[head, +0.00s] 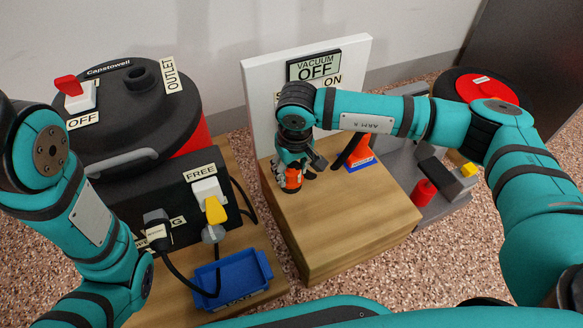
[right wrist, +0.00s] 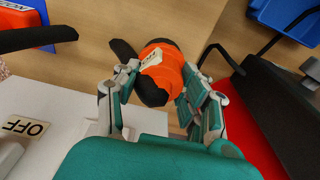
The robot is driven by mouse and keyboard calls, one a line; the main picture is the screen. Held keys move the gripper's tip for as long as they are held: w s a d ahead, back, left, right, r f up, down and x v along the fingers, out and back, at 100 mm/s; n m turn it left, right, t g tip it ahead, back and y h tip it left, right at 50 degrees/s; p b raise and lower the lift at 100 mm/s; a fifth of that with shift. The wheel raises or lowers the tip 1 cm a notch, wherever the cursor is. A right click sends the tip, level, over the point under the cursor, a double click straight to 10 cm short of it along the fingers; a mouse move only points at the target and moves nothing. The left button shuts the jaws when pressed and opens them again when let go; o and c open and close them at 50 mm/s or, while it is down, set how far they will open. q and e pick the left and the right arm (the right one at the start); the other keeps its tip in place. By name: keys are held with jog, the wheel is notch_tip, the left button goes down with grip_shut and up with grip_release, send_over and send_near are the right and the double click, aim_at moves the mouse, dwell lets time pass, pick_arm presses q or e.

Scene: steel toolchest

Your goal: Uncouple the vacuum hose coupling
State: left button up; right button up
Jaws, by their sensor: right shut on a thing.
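An orange and black coupling (head: 292,178) with a small label stands on the wooden block (head: 340,225) in front of the white sign panel. In the right wrist view, the orange coupling (right wrist: 165,72) sits between my fingers, with a dark hose-like end at its upper left. My right gripper (head: 297,164) reaches down from above and is shut on the coupling; the right wrist view shows its two fingers (right wrist: 157,80) on either side. Whether the coupling's halves are joined cannot be told. My left arm shows at the left, but its gripper is not in view.
A black and red vacuum (head: 125,105) with an outlet port stands at the left. A blue tray (head: 262,262) and plugs with cables lie before it. The block's front is bare.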

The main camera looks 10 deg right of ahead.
aim_at(295, 175)
jog(key=shift+f, duration=0.15)
jog(key=o, duration=1.4)
jog(key=r, duration=0.4)
jog(key=s+r, duration=0.1)
jog(key=r, duration=0.7)
jog(key=shift+s+d, duration=0.15)
jog(key=shift+s, duration=0.05)
jog(key=shift+s+d, duration=0.1)
